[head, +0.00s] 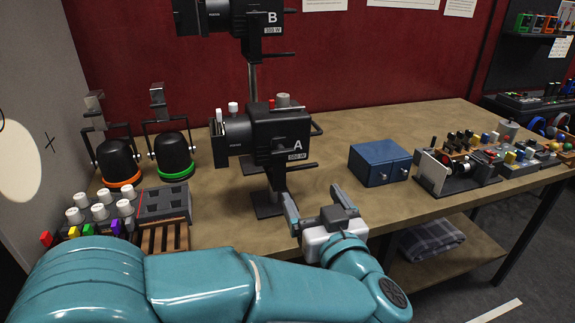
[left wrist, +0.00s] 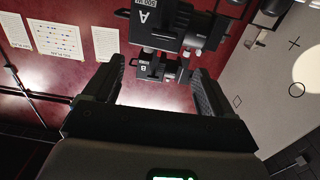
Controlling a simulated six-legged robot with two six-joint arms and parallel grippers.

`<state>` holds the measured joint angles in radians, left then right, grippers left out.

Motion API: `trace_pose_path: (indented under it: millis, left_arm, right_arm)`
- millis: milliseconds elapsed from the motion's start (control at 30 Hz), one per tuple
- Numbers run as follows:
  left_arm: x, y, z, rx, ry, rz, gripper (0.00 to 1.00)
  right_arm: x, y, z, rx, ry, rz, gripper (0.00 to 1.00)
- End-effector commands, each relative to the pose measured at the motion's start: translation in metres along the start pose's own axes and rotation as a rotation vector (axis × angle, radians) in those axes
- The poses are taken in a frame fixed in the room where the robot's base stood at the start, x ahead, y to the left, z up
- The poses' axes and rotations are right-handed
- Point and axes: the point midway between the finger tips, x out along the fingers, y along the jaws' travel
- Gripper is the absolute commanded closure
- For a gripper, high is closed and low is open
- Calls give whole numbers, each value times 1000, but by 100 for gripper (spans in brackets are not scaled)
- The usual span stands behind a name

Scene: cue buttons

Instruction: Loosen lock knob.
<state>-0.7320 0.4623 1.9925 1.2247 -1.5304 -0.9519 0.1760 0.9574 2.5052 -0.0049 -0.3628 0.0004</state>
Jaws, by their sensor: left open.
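Black lamp A (head: 262,138) stands on a post with a dark base near the table's front middle. Black lamp B (head: 240,20) is higher, on a pole behind it. Both lamps show upside down in the left wrist view, A (left wrist: 150,22) above and B (left wrist: 144,66) between my fingers. I cannot make out for certain which part is the lock knob. My left gripper (head: 311,192) is open and empty, just right of lamp A's post and base, fingers pointing away from me. It appears apart from the lamp. My right gripper is not in view.
Two domed lamps, with an orange ring (head: 119,182) and a green ring (head: 173,170), stand at the left. A grey box (head: 163,203) is in front. A blue box (head: 379,164) and a mechanism (head: 452,176) stand right. The table (head: 340,150) is clear behind my gripper.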

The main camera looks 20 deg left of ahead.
Motion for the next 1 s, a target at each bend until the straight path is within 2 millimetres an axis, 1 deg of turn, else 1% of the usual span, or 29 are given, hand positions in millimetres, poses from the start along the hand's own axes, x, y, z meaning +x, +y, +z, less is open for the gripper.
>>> trace_pose_path:
  millis: [67, 167, 267, 500, 700, 833, 1000]
  left_arm:
    - [-1, -5, -7, -5, 1, -28, 15]
    - [12, -8, -9, -2, 1, -37, 15]
    - [34, -7, -9, -2, 0, -36, 15]
    - [93, -6, -8, -2, 0, -33, 15]
    - [133, -4, -8, -1, 1, -28, 15]
    - [149, -4, -8, -2, 1, -26, 15]
    - [157, -4, -7, -1, 1, -24, 15]
  right_arm:
    - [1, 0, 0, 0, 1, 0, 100]
    - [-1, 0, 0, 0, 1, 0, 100]
    - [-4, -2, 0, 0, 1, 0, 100]
    - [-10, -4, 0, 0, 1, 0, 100]
    - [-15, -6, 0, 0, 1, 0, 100]
    - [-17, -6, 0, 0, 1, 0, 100]
    - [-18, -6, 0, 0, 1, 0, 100]
